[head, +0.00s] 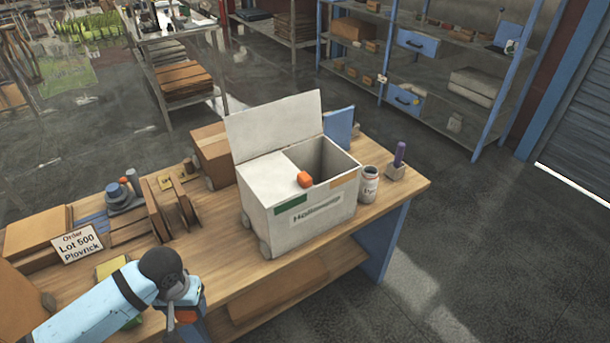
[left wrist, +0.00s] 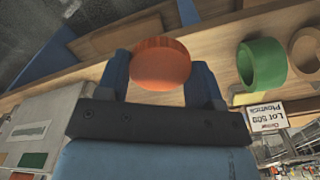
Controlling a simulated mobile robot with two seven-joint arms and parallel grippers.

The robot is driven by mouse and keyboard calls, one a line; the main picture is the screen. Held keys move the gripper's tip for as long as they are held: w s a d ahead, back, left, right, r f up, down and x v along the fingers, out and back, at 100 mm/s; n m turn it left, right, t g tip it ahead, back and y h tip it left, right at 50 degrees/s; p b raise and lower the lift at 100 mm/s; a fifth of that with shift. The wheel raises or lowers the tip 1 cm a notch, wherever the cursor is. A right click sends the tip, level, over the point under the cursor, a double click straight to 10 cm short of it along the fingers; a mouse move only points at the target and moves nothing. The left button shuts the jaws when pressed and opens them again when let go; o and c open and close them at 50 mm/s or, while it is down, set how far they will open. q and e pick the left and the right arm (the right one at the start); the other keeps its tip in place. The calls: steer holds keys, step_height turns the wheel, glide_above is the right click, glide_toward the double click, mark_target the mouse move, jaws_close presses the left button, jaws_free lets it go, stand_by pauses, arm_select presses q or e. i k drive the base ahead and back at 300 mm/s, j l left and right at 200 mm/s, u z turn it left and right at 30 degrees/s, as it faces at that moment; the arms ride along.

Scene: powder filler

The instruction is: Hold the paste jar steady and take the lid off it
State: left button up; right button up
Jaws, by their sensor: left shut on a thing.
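My left gripper (head: 184,308) is low at the left front of the workbench. In the left wrist view the left gripper (left wrist: 165,85) has its two blue fingers on either side of a round orange lid-like piece (left wrist: 161,62) with a ribbed edge. It is shut on this piece. Whether a jar body is under the orange piece is hidden. A small white jar with a label (head: 370,185) stands upright at the right of the bench, apart from the gripper; I cannot tell if it is the paste jar. My right gripper is not in view.
An order sign (head: 76,244) and wooden pieces (head: 160,212) crowd the left. A green ring (left wrist: 262,65) lies near the left gripper. The bench front (head: 235,283) is clear.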

mark_target(369, 179)
steer(key=i+l, duration=0.1)
steer(key=l, duration=0.35)
steer(key=i+l, duration=0.1)
steer(key=l, duration=0.4)
steer(key=i+l, duration=0.1)
steer(key=l, duration=0.35)
steer(key=i+l, duration=0.1)
steer(key=l, duration=0.85)
steer(key=i+l, duration=0.15)
steer(key=l, duration=0.3)
